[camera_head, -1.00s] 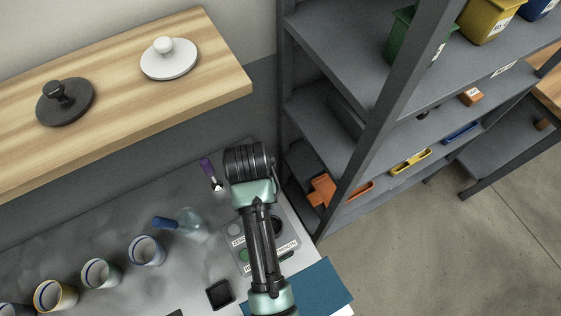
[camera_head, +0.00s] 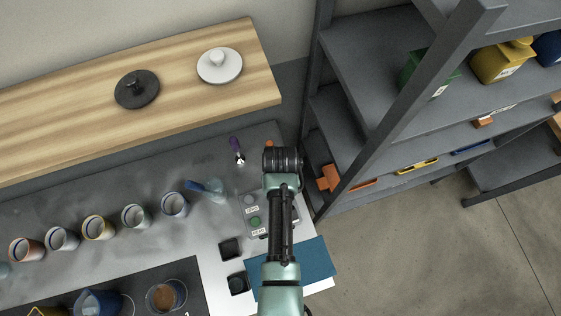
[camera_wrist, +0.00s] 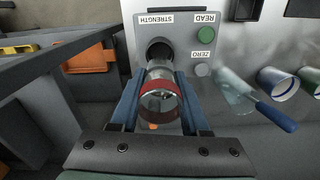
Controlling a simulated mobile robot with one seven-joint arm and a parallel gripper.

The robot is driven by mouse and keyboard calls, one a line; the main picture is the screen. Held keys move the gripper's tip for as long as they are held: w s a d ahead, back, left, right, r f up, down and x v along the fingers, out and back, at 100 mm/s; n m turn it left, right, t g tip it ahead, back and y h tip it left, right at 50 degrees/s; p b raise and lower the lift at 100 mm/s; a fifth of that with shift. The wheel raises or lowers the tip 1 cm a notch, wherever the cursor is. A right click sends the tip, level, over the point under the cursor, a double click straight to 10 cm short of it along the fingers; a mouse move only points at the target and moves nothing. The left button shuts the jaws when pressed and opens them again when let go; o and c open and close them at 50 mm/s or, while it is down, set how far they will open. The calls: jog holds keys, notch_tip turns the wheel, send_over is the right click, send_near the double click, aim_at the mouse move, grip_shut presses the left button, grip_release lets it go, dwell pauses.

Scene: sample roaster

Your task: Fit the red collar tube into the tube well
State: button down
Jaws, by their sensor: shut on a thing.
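In the wrist view the red collar tube (camera_wrist: 160,88) is a clear tube with a red band, gripped between the two blue fingers of my gripper (camera_wrist: 159,80). The tube well (camera_wrist: 157,49) is a dark round hole in the grey meter panel (camera_wrist: 178,39), beside the STRENGTH label. The tube's far end overlaps the well's lower edge in this view; I cannot tell whether it is inside. In the head view my arm covers the gripper, tube and well, and only the left part of the panel (camera_head: 246,215) shows.
Several cups (camera_head: 174,204) line the bench. A grey shelf rack (camera_head: 385,130) stands close right of my arm, and a purple-handled tool (camera_head: 236,146) lies behind.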

jog(key=shift+r, duration=0.1)
jog(key=shift+f+b, duration=2.15)
jog(key=shift+f, duration=0.85)
jog(key=shift+p, duration=0.45)
jog(key=shift+f+b, duration=0.9)
jog(key=shift+f, duration=0.2)
jog(key=shift+r, duration=0.15)
jog(key=shift+r+p, duration=0.7)
jog(key=shift+p, duration=0.2)
jog(key=shift+p, duration=0.3)
dwell(1.0)
jog(key=shift+f+b, duration=0.75)
jog(key=shift+f, duration=0.1)
